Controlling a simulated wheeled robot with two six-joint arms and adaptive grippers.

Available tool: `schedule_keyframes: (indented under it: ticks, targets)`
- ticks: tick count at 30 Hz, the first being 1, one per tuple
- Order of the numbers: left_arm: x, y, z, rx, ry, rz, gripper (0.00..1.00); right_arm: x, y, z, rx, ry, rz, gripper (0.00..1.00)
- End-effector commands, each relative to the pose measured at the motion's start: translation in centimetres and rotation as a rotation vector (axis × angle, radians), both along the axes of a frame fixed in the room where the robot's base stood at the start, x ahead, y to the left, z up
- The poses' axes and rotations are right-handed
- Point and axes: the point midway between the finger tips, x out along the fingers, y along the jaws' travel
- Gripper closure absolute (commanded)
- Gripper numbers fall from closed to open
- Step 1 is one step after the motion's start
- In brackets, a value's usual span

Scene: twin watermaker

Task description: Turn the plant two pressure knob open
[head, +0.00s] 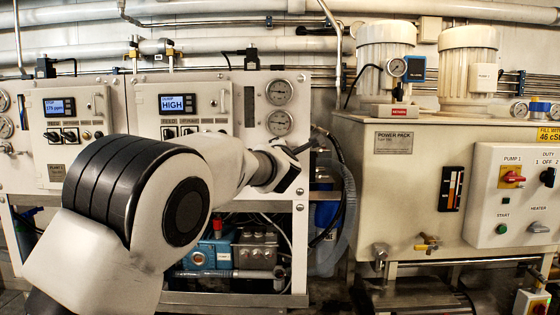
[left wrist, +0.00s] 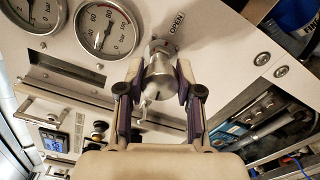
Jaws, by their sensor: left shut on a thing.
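The pressure knob (left wrist: 158,76), a silvery metal knob with a small handle bar, stands out from a pale panel in the left wrist view. An OPEN label (left wrist: 177,22) is beside it. My left gripper (left wrist: 158,70) has one finger on each side of the knob and is shut on it. In the head view my left gripper (head: 292,165) is at the right edge of the plant two panel (head: 215,95), below two round gauges; the knob is hidden behind it there. My right gripper is not in view.
A pressure gauge (left wrist: 105,28) sits close to the knob. The plant two display (head: 178,103) reads HIGH. To the right stands the power pack tank (head: 420,180) with its control box (head: 515,195). A grey hose (head: 347,200) hangs just right of my gripper.

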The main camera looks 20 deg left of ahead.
Motion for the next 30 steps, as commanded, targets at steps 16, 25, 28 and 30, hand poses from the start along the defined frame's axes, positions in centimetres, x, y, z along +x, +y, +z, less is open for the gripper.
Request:
schedule_keyframes:
  ticks: [16,25,28,30]
  targets:
    - [0.0,0.1,-0.2,-0.432,-0.124,0.0,1.0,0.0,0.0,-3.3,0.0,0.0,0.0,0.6]
    - [0.0,0.1,-0.2,-0.537,-0.153,0.001,1.0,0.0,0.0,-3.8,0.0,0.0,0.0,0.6]
    - [0.0,0.0,-0.2,-0.548,-0.156,0.001,1.0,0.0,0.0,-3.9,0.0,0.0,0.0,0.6]
    - [0.0,0.0,-0.2,-0.552,-0.157,0.001,1.0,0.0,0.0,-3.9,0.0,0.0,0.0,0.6]
